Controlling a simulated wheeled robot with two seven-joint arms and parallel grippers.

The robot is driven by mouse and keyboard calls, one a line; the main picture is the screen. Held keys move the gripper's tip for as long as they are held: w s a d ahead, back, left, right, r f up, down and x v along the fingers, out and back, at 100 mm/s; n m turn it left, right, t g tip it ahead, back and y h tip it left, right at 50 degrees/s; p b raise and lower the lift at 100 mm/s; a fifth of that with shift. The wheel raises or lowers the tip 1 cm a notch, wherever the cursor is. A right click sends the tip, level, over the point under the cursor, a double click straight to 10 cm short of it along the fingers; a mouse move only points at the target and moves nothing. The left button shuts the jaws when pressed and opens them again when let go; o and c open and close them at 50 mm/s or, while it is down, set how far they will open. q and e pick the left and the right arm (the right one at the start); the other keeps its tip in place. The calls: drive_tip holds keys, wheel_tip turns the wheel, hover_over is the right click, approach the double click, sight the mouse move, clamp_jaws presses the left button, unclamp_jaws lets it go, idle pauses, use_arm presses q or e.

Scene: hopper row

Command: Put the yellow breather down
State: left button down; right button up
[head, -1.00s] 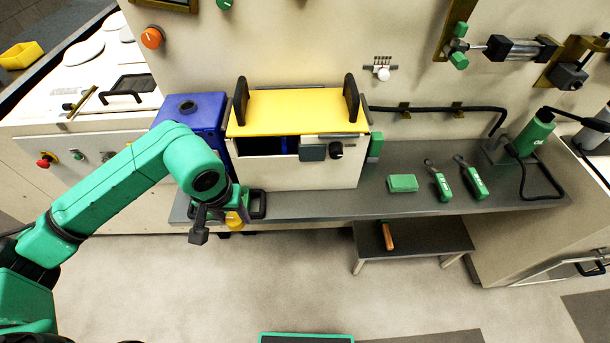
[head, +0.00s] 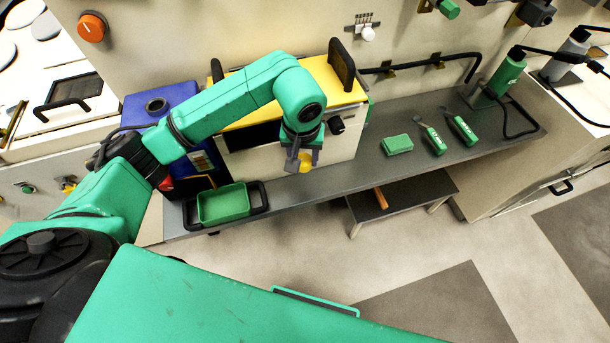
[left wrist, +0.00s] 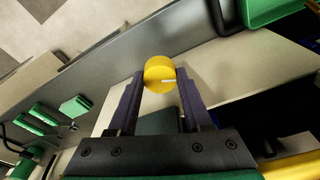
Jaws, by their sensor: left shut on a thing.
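The yellow breather (head: 305,162) is a small round cap. My left gripper (head: 299,160) is shut on it, in front of the white box with the yellow lid. The left wrist view shows the breather (left wrist: 160,74) between the two fingertips, with a pale mark on its face. It appears held above the grey bench (head: 345,184), with nothing seen touching it from below. My right gripper is not in view.
A green tray with black handles (head: 224,204) stands on the bench at left. A green block (head: 397,144) and two green-handled tools (head: 433,140) lie to the right. A low step (head: 405,196) stands below. The bench between gripper and block looks clear.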

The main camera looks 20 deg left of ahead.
use_arm(q)
wheel_tip(320, 180, down, 10)
drive_tip(key=shift+p, duration=0.9)
drive_tip(key=shift+a+f, duration=0.1)
drive_tip(key=shift+f, duration=0.05)
drive_tip(key=shift+c, duration=1.6)
unclamp_jaws()
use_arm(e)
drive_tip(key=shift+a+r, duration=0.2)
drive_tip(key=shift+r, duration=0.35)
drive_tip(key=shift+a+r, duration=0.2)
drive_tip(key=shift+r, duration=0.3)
use_arm(q)
drive_tip(key=shift+r, duration=0.2)
drive_tip(key=r+b, duration=0.1)
drive_tip(key=r, duration=0.2)
drive_tip(key=s+r+b, duration=0.1)
drive_tip(key=r, duration=0.3)
drive_tip(key=r+b, duration=0.1)
drive_tip(key=r, duration=0.3)
drive_tip(key=shift+s+d+b, duration=0.2)
drive_tip(key=shift+s+b, duration=0.2)
drive_tip(key=shift+r, duration=0.45)
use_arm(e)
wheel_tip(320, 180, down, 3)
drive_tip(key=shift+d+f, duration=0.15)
